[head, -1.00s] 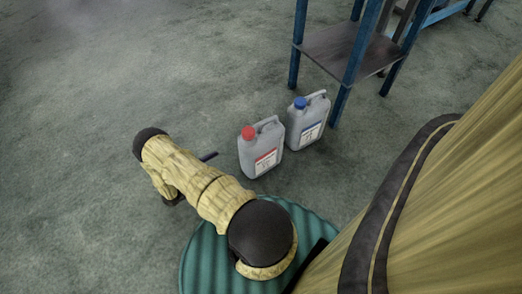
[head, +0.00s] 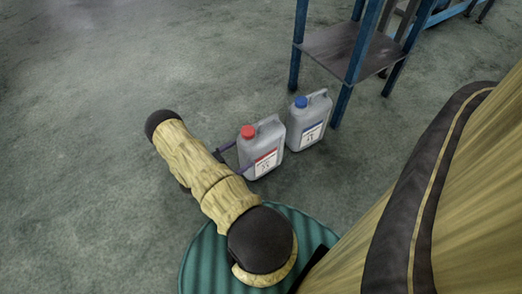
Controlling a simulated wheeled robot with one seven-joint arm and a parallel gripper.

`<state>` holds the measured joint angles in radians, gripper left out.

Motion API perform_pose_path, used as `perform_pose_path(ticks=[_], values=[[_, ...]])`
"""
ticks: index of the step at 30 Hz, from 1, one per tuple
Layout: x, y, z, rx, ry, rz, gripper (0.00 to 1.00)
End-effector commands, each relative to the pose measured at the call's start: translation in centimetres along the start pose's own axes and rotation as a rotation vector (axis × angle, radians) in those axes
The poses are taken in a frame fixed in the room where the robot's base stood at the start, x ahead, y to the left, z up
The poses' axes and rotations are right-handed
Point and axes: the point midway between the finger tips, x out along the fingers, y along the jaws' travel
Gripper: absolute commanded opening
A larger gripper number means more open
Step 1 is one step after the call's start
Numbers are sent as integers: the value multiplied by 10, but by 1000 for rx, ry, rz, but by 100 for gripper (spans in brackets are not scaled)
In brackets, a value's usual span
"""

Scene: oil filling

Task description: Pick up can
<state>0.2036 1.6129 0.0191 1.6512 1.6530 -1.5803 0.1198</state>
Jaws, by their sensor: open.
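A grey can with a red cap (head: 262,148) stands upright on the floor, its white and red label facing the front. A second grey can with a blue cap (head: 307,122) stands upright just to its right and behind. My gripper (head: 234,157) is open at the left side of the red-capped can, with its dark fingers reaching towards the can's lower and upper left side. I cannot tell whether they touch it. Much of the gripper is hidden behind my arm.
A blue-legged metal rack with a grey shelf (head: 335,52) stands close behind the blue-capped can. Another blue frame (head: 446,12) is at the top right. The concrete floor (head: 90,120) to the left is clear.

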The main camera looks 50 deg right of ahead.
Motion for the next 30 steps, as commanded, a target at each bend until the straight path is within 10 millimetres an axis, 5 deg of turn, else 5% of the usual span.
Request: perform_pose_path(ticks=[10,26,30], values=[[41,1,4,1,0,1,100],[42,1,2,0,0,0,100],[42,1,2,0,-1,0,78]])
